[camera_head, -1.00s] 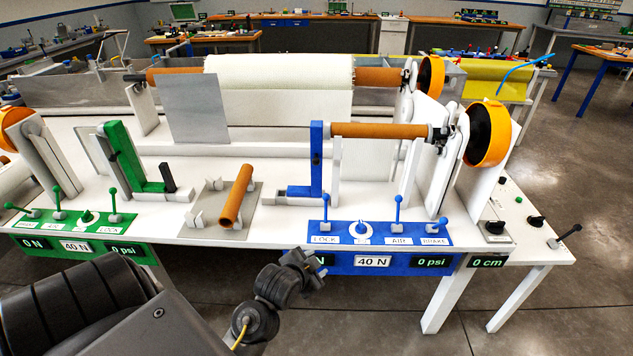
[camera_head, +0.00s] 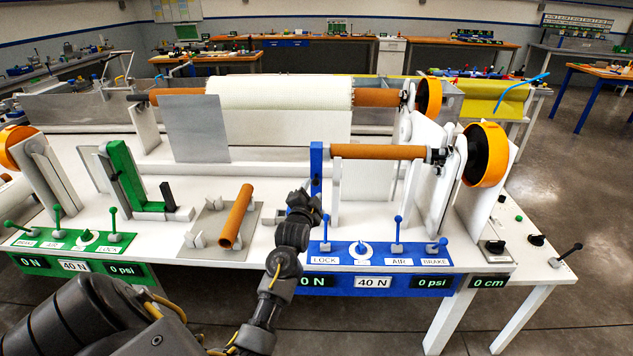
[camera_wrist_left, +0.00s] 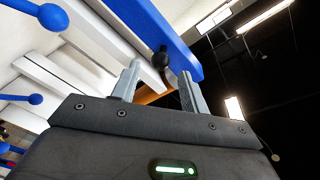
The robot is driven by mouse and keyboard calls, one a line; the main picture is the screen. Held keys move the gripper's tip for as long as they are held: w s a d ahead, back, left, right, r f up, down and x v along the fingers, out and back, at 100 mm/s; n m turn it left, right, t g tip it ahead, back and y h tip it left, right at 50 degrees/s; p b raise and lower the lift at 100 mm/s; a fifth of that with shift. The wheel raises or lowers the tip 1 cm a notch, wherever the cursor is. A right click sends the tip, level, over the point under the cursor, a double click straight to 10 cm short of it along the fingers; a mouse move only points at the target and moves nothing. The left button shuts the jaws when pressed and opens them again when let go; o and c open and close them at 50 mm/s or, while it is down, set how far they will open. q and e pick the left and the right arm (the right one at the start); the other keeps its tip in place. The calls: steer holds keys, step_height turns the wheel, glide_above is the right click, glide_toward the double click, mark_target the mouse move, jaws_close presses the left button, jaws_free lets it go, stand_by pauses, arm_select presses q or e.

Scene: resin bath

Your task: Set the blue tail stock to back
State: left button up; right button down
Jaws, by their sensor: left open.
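The blue tail stock (camera_head: 316,158) stands upright at the left end of a brown roll (camera_head: 378,152) behind the blue panel. My left gripper (camera_head: 312,197) is in front of the stock's lower part and hides its foot. In the left wrist view the blue post (camera_wrist_left: 158,28) runs diagonally ahead of the fingers, with a black knob (camera_wrist_left: 161,59) on it. The knob shows between the open fingertips (camera_wrist_left: 160,72); I cannot tell whether they touch it. My right gripper is not in view.
Below the gripper is the blue control panel (camera_head: 374,253) with upright levers, which also show in the left wrist view (camera_wrist_left: 50,17). A loose brown tube (camera_head: 236,216) lies in a grey cradle to the left. The green tail stock (camera_head: 125,178) stands farther left.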

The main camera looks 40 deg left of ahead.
mark_target(315, 185)
arm_select(q)
steer(key=shift+p+x, duration=0.3)
steer(key=shift+x, duration=2.5)
steer(key=shift+c, duration=0.5)
jaws_close()
